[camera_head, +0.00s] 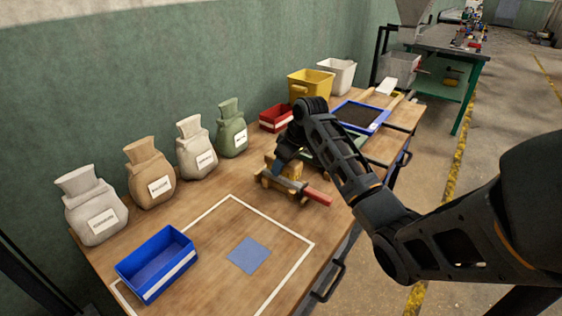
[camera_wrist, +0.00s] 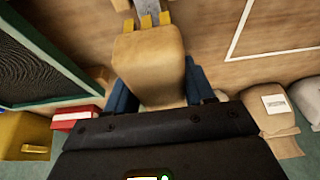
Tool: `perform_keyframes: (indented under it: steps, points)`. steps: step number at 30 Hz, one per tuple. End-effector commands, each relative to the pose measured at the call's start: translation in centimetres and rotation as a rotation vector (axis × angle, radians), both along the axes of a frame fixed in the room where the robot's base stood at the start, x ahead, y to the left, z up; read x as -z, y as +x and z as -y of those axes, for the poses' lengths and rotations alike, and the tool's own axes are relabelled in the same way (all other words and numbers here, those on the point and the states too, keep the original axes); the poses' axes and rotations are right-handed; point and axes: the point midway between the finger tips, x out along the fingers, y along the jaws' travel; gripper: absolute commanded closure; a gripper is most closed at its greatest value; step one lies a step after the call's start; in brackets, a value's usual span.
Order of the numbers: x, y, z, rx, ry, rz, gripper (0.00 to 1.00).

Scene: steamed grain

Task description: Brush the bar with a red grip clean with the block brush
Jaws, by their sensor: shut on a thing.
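My gripper (camera_head: 284,160) is shut on the block brush (camera_head: 294,168), a tan wooden block. In the wrist view the block brush (camera_wrist: 150,62) sits between the two blue fingers of my gripper (camera_wrist: 158,85), with yellow tufts at its far end. The bar with a red grip (camera_head: 317,197) lies on a low wooden rest, its grey length running left from the grip. A grey piece of the bar (camera_wrist: 148,5) shows at the top edge of the wrist view, beside the tufts. I cannot tell whether the tufts touch it.
A blue bin (camera_head: 157,264) and a blue square (camera_head: 249,256) are at the front of the table, near a white outline. Several sacks (camera_head: 152,176) line the wall. A red bin (camera_head: 276,118), a yellow bin (camera_head: 311,87) and a blue-framed tray (camera_head: 361,116) stand farther back.

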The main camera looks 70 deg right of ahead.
Motion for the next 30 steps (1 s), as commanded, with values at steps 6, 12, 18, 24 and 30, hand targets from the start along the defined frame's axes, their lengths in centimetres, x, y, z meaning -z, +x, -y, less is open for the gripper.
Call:
perform_keyframes:
  steps: [6, 12, 18, 24, 30]
  points:
    - [-0.14, -0.95, -0.27, 0.001, 0.0, 0.0, 0.71]
    - [-0.05, -1.23, -0.34, -0.001, 0.0, 0.0, 0.71]
    - [-0.04, -1.22, -0.32, -0.001, 0.0, 0.0, 0.71]
    - [0.21, -1.21, -0.33, -0.001, 0.001, 0.0, 0.71]
    - [0.44, -1.2, -0.33, -0.001, 0.0, -0.001, 0.71]
